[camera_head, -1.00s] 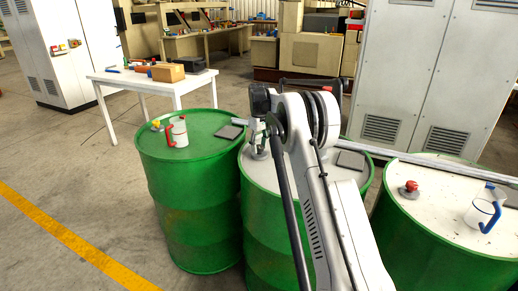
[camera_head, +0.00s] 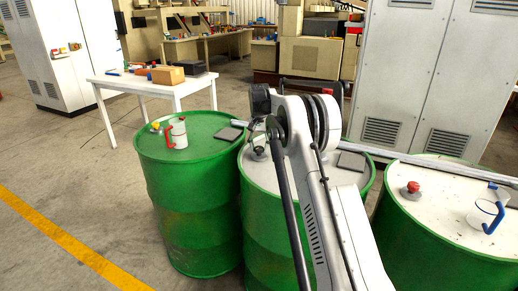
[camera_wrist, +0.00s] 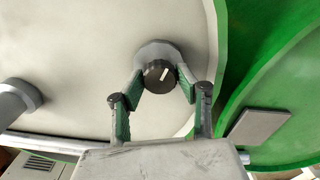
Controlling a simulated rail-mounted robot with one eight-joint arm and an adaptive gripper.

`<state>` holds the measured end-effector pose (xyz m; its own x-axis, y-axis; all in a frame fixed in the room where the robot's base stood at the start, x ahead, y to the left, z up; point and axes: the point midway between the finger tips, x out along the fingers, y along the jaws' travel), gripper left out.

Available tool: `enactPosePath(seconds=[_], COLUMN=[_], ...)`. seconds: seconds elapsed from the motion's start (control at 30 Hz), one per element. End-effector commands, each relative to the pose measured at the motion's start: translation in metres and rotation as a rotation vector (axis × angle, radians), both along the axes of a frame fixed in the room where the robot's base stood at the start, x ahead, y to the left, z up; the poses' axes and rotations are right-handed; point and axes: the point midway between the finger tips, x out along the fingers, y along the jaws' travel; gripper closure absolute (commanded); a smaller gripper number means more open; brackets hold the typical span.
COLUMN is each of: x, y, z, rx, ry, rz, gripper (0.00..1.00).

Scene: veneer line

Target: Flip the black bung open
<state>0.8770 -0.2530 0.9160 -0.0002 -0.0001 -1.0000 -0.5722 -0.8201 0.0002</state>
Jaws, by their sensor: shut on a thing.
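The black bung (camera_wrist: 158,77) shows in the wrist view as a round black knob with a white mark, set in a grey collar on a pale drum top (camera_wrist: 90,60). My gripper (camera_wrist: 162,82) has its two green-padded fingers on either side of the knob, shut on it. In the head view, the grey collar (camera_head: 258,154) sits near the left edge of the middle green drum (camera_head: 273,235). My arm covers most of the gripper there, and the black knob is hard to make out.
The left drum (camera_head: 180,215) carries a red-handled jug (camera_head: 178,138), a yellow-topped fitting (camera_head: 155,127) and a dark flat plate (camera_head: 228,133). Another plate (camera_head: 352,161) lies on the middle drum. The right drum (camera_head: 440,245) carries a red bung (camera_head: 411,188) and a blue-handled jug (camera_head: 488,214).

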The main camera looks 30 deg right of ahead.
Motion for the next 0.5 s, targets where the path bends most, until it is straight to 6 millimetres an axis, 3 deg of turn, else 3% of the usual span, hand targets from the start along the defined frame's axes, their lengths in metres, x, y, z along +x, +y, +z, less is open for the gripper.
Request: enactPosePath(seconds=[0.5], x=[0.0001], y=[-0.0003], z=[0.0005], rx=[-0.001], ry=[-0.001], rz=[-0.23], gripper=[0.93])
